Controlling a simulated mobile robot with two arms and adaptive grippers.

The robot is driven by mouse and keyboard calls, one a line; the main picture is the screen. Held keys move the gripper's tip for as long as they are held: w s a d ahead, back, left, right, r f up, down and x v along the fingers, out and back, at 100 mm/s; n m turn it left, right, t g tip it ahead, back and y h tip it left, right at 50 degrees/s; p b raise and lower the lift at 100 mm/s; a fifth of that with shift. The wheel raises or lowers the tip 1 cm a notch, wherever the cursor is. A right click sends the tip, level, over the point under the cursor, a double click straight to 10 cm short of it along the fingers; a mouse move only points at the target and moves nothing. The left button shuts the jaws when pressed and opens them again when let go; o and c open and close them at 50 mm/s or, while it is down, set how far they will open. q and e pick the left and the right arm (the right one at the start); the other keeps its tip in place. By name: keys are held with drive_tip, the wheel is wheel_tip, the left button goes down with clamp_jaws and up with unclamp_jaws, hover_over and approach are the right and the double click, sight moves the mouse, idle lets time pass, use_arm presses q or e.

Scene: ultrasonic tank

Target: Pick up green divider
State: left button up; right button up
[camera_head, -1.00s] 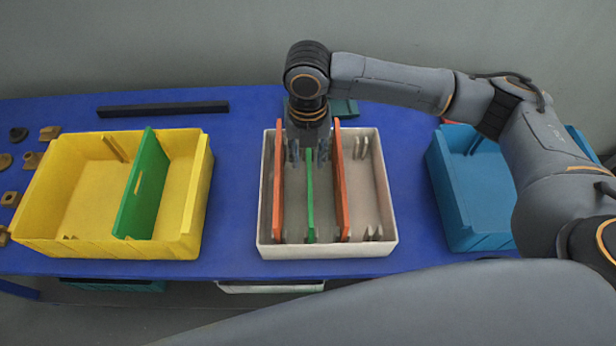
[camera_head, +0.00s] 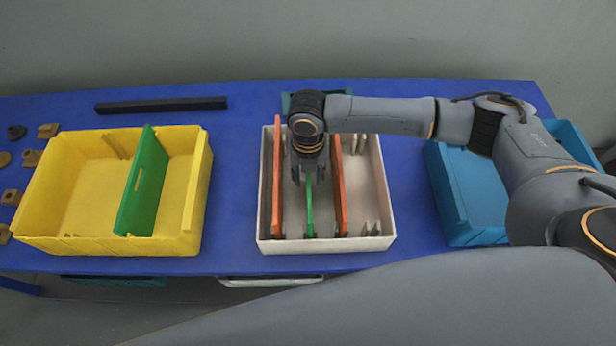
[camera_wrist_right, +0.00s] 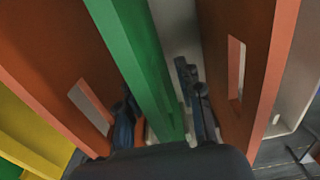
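A thin green divider (camera_head: 310,215) stands upright in the white bin (camera_head: 383,244), between two orange dividers (camera_head: 277,180) (camera_head: 341,190). My right gripper (camera_head: 309,176) points down into this bin over the green divider. In the right wrist view the green divider (camera_wrist_right: 137,55) runs between the two fingers of my right gripper (camera_wrist_right: 160,105). The fingers are apart, one on each side, with a visible gap on the right side. Another green divider (camera_head: 143,185) stands in the yellow bin (camera_head: 60,243). My left gripper is not in view.
The orange dividers stand close on both sides of my right gripper's fingers. A blue bin (camera_head: 447,195) is to the right. A black bar (camera_head: 162,106) and several small brown parts (camera_head: 32,158) lie on the blue table (camera_head: 230,200).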

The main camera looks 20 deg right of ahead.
clamp_jaws()
drive_tip(key=shift+w+r, duration=0.1)
drive_tip(key=shift+r, duration=0.05)
